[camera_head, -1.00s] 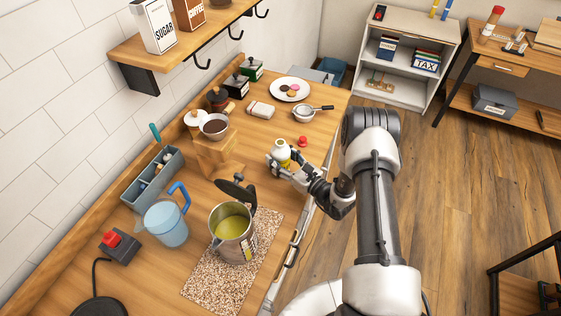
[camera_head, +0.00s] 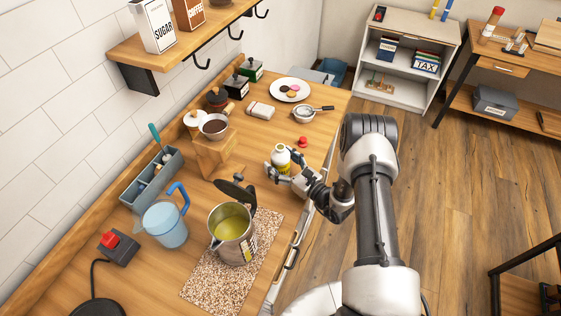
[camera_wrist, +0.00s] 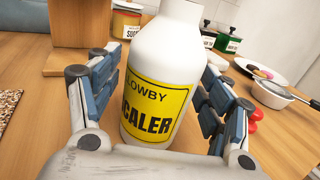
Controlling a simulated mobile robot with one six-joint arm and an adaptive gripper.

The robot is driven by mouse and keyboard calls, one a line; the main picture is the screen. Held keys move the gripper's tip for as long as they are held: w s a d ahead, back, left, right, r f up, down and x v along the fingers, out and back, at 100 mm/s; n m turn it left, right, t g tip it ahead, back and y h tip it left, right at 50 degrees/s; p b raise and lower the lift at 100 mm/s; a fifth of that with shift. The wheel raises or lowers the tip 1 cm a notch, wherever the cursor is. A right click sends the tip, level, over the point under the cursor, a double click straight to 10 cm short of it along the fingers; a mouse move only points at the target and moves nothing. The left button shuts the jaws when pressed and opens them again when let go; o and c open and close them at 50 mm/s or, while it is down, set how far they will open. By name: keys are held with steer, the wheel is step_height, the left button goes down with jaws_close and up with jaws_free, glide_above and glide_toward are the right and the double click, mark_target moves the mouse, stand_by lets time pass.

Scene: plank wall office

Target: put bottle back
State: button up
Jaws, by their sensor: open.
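A white bottle with a yellow label (camera_head: 281,158) stands upright on the wooden counter near its right edge. In the wrist view the bottle (camera_wrist: 160,95) fills the middle, its label partly reading "SCALER"; its top is cut off. My gripper (camera_head: 279,170) is open, with one finger on each side of the bottle. In the wrist view the fingers of my gripper (camera_wrist: 163,95) flank it, with a gap visible at the left finger; contact on the right cannot be told. A small red cap-like thing (camera_head: 303,141) lies on the counter behind the bottle.
An open kettle with yellow-green liquid (camera_head: 232,228) stands on a speckled mat (camera_head: 203,280) nearer. A blue pitcher (camera_head: 166,225), grey caddy (camera_head: 138,194) and wooden stand with a bowl (camera_head: 212,157) are left. A strainer bowl (camera_head: 303,113) and plate (camera_head: 290,90) are farther back.

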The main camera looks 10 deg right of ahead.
steer(key=shift+s+d+r, duration=0.1)
steer(key=shift+r, duration=0.1)
steer(key=p+v, duration=0.1)
steer(key=v, duration=1)
steer(key=shift+s+d, duration=0.15)
steer(key=s+a+r+n+g+y, duration=0.25)
steer(key=a+r+n+g, duration=0.3)
steer(key=r, duration=0.35)
steer(key=s+a+r+n+g+y, duration=0.2)
steer(key=a+r+n+g+y, duration=0.25)
steer(key=a+r+n, duration=0.35)
steer(key=s+a+r+n+g+h, duration=0.3)
steer(key=s+r+n+g+h, duration=0.25)
steer(key=s+r+n, duration=0.35)
steer(key=s+d+r+n+t+h, duration=0.5)
steer(key=s+d+r+n+h, duration=0.2)
steer(key=s+d+h, duration=0.3)
steer(key=s, duration=0.3)
steer(key=shift+d+h, duration=0.25)
steer(key=shift+h, duration=0.1)
